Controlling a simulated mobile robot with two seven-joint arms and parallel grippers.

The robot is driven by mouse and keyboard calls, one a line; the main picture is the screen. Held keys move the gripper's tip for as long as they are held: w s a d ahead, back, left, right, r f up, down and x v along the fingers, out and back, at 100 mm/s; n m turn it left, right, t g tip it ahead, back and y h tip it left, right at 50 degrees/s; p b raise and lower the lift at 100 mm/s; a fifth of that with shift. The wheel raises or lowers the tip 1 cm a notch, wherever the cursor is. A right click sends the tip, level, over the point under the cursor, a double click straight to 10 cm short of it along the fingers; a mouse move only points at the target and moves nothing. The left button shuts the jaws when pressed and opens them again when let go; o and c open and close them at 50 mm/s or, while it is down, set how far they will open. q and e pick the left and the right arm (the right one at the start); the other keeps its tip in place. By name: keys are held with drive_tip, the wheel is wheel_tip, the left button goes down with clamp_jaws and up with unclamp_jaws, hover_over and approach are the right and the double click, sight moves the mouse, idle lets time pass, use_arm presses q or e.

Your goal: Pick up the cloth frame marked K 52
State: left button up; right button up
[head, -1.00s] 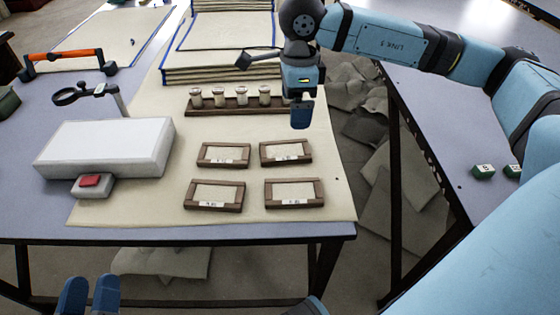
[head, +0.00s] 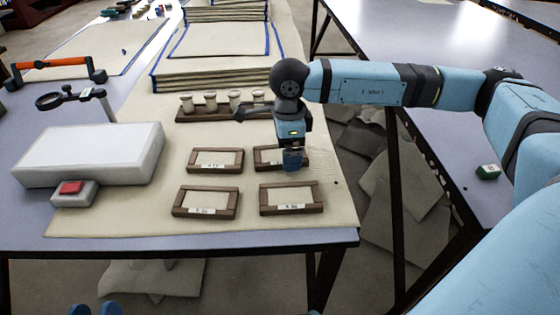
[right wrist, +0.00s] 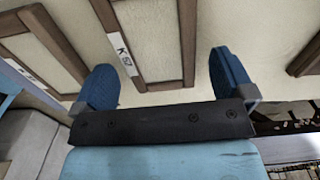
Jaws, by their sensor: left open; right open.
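Several wood-rimmed cloth frames lie on the cream mat. The frame marked K 52 (right wrist: 150,38) shows its label in the right wrist view, between my right gripper's blue fingers (right wrist: 165,82). In the head view it appears to be the back right frame (head: 265,157), partly hidden by my right gripper (head: 291,160). That gripper is open, empty and pointing down over it; I cannot tell whether it touches the rim. My left gripper (head: 95,310) is open at the bottom edge, only its fingertips showing, away from the frames.
Close neighbours are the back left frame (head: 215,161), front left frame (head: 206,203) and front right frame (head: 291,198). Behind stands a wooden rack of jars (head: 222,108). A white box (head: 90,155) and red button (head: 70,188) are left. The mat's front strip is clear.

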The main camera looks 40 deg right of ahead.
drive_tip(key=shift+f, duration=0.55)
drive_tip(key=c, duration=0.9)
drive_tip(key=shift+r, duration=0.1)
drive_tip(key=shift+c, duration=0.2)
